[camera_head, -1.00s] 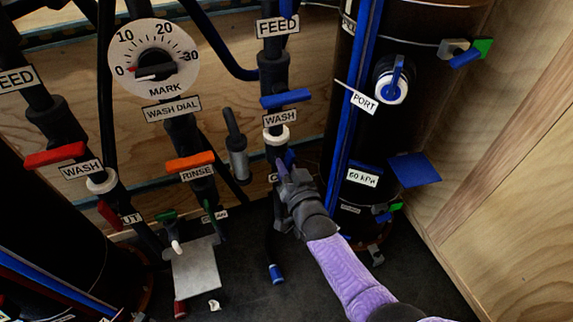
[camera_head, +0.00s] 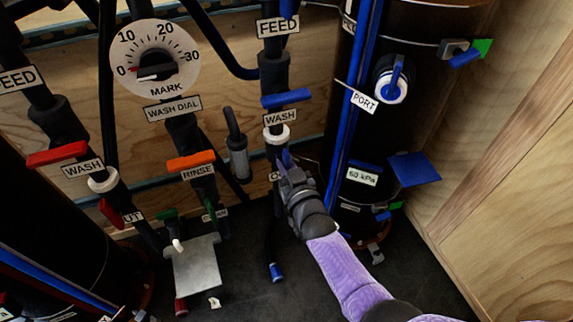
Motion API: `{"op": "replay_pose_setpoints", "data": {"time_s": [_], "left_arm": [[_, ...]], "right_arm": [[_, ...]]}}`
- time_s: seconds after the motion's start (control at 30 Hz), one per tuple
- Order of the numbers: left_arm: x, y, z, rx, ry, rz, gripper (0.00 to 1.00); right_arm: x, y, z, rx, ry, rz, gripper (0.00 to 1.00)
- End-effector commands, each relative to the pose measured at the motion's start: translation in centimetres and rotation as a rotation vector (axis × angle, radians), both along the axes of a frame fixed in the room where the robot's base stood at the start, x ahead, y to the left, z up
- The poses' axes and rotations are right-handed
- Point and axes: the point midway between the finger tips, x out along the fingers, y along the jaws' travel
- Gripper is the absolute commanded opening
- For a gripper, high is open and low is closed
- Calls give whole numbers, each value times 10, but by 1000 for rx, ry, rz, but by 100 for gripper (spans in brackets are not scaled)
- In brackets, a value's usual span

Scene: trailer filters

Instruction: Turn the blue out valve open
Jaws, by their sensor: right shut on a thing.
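The blue out valve handle (camera_head: 286,158) shows as a small blue piece at the tip of my right gripper (camera_head: 287,170), below the white ring of the blue wash pipe. My right gripper is shut on this handle and covers most of it. Its "OUT" label is mostly hidden behind the gripper. The handle's exact angle cannot be told. My left gripper is not in view.
Above is the blue wash handle (camera_head: 286,98). To the left are an orange rinse handle (camera_head: 191,161) and a red wash handle (camera_head: 57,153). A dark cylinder with a blue port valve (camera_head: 392,88) stands close on the right.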

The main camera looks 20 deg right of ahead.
Motion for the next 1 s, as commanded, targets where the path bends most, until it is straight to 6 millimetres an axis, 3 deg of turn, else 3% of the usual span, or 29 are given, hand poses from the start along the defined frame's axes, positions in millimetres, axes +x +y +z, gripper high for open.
{"op": "replay_pose_setpoints", "data": {"time_s": [0.17, 0.2, 0.37, 0.67, 1.0], "left_arm": [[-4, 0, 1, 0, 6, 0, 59], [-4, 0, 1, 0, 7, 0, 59], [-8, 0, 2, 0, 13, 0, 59], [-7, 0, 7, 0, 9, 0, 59], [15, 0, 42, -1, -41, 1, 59]], "right_arm": [[0, 0, 0, -2, 1, 0, 0], [0, 0, 0, -1, 1, 0, 20], [0, 0, 0, 0, 1, 0, 53], [-6, 0, 2, 0, 2, 0, 53], [-81, -3, 5, 0, 1, 0, 53]]}}
